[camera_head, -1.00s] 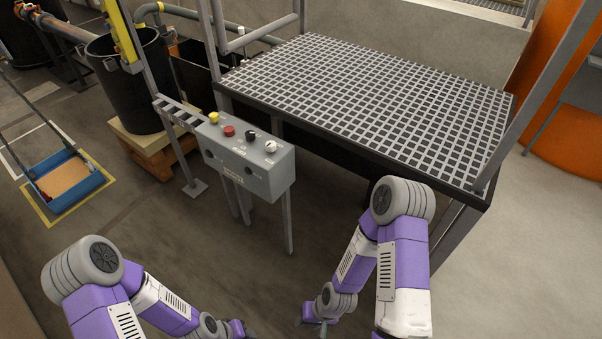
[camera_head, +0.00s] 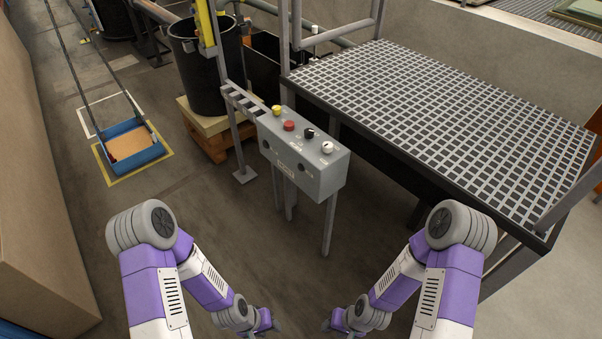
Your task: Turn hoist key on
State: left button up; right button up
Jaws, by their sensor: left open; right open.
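A grey control box (camera_head: 300,160) stands on legs in the middle of the view. Along its top sit a yellow button (camera_head: 277,110), a red button (camera_head: 289,125), a black knob (camera_head: 309,133) and a white knob (camera_head: 327,147). Which of these is the hoist key I cannot tell; the labels are too small to read. My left gripper (camera_head: 274,325) and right gripper (camera_head: 328,325) are open at the bottom of the view, nearer to me than the box and apart from it. Neither holds anything that I can see.
A raised grating platform (camera_head: 450,120) stands right of the box. A black bin (camera_head: 205,70) on a wooden pallet (camera_head: 215,145) stands behind it. A blue tray (camera_head: 131,146) hangs or rests at left, over a yellow floor outline. Floor before the box is clear.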

aim_at(276, 109)
jog(key=u, duration=0.45)
jog(key=k, duration=1.15)
jog(key=z, duration=0.8)
jog(key=i, duration=1.25)
jog(key=u, duration=0.55)
jog(key=i, duration=0.85)
jog(key=u, duration=0.9)
